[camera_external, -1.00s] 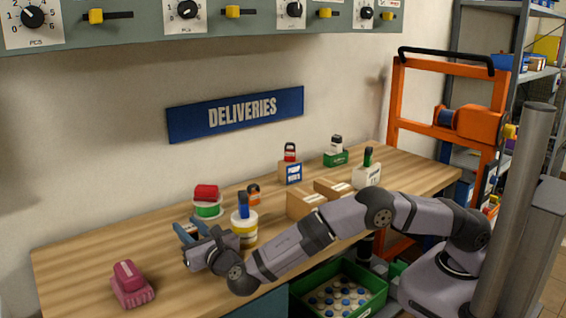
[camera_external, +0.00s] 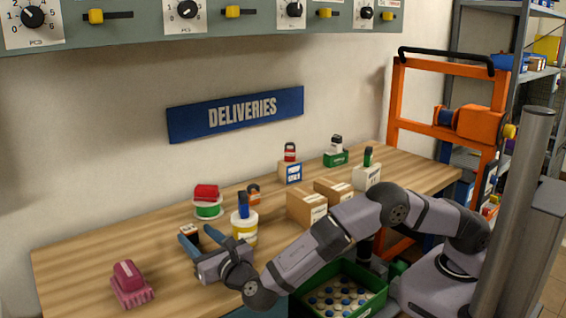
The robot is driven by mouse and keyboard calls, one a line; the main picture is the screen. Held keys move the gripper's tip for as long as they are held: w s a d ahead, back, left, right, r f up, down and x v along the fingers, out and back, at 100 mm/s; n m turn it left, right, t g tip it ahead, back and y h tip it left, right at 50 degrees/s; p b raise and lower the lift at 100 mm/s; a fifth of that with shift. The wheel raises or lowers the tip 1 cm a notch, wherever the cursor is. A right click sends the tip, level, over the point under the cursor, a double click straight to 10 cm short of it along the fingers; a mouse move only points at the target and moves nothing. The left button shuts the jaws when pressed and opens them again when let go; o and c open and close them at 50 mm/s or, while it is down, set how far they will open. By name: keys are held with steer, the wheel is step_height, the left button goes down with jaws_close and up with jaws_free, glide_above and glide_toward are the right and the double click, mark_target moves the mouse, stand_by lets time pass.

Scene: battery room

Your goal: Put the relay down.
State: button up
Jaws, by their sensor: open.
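A small dark block with a light brownish face (camera_external: 188,233), which looks like the relay, stands on the wooden table (camera_external: 110,250) in the external view. It is left of the yellow-and-white tub and partly hidden by my gripper's fingers. My gripper (camera_external: 203,239) is open, with its two blue fingers spread low over the table. The block shows at the fingertips, nearer the left finger. I cannot tell if a finger touches it.
A pink block (camera_external: 130,284) is at the front left. A yellow-and-white tub (camera_external: 244,226), a red-and-green spool (camera_external: 207,203) and brown boxes (camera_external: 306,207) stand nearby. A green crate (camera_external: 345,299) is below the front edge.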

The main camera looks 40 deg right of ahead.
steer(key=s, duration=0.6)
steer(key=shift+s, duration=0.25)
